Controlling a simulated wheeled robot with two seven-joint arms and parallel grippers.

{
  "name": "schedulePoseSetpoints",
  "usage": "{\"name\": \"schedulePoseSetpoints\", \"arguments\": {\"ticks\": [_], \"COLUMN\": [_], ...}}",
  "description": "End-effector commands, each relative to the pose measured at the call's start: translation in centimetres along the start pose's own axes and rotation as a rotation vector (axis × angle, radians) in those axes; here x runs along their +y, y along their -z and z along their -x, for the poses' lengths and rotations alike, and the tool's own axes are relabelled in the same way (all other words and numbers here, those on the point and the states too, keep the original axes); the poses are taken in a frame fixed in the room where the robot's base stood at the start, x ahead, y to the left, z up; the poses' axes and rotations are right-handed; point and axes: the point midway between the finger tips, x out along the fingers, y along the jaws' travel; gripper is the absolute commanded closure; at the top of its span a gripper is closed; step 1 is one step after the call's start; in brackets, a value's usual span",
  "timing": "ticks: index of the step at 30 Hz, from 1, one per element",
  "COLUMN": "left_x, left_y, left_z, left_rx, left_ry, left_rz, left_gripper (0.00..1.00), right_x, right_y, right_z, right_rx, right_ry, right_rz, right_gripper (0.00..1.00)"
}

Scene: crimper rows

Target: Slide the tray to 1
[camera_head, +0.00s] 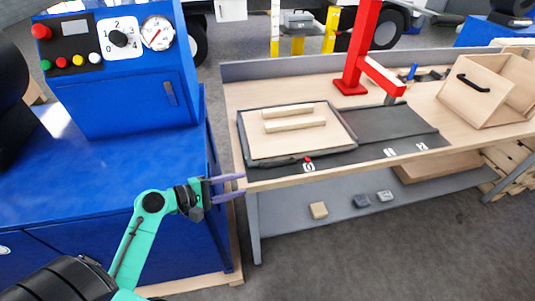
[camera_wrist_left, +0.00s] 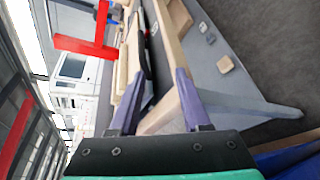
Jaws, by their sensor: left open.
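The tray (camera_head: 247,143) is a dark-rimmed board with a wooden floor, lying at the left of a dark track (camera_head: 395,125) on the wooden workbench. Two pale wooden bars (camera_head: 290,118) lie on it. A red mark on its front edge sits by the label 0 (camera_head: 309,167). The label 1 (camera_head: 390,152) is further right along the front strip, with 2 (camera_head: 421,146) beyond it. My left gripper (camera_head: 243,185) is open and empty, just left of the bench's front left corner, apart from the tray. Its purple fingers also show in the left wrist view (camera_wrist_left: 162,85). My right gripper is out of view.
A red press (camera_head: 361,50) stands behind the track. A wooden box with a black handle (camera_head: 480,88) is at the right. A blue cabinet (camera_head: 100,160) is at the left. Several small blocks lie on the grey lower shelf (camera_head: 285,205). The track right of the tray is clear.

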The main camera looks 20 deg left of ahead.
Motion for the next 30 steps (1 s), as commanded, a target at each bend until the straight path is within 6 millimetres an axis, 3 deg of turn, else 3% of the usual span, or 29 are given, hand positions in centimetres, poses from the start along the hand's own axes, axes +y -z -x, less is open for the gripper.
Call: {"name": "schedulePoseSetpoints", "arguments": {"ticks": [3, 7, 21, 25, 30], "left_x": [2.1, 2.6, 3.5, 3.4, 3.3], "left_y": [-0.9, -1.2, -1.6, -1.6, -1.6], "left_z": [0.5, -0.4, -11.9, -13.6, -14.0], "left_rx": [-0.037, -0.047, -0.044, -0.043, -0.042], "left_ry": [-0.058, -0.069, -0.068, -0.067, -0.065], "left_rz": [0.075, 0.093, 0.089, 0.089, 0.087], "left_gripper": [0.53, 0.53, 0.53, 0.53, 0.53], "right_x": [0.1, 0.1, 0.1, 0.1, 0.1], "right_y": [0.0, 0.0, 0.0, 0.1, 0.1], "right_z": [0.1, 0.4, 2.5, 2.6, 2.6], "right_rx": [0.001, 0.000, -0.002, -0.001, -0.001], "right_ry": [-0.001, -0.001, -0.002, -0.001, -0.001], "right_rz": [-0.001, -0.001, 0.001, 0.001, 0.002], "right_gripper": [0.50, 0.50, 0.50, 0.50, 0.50]}}
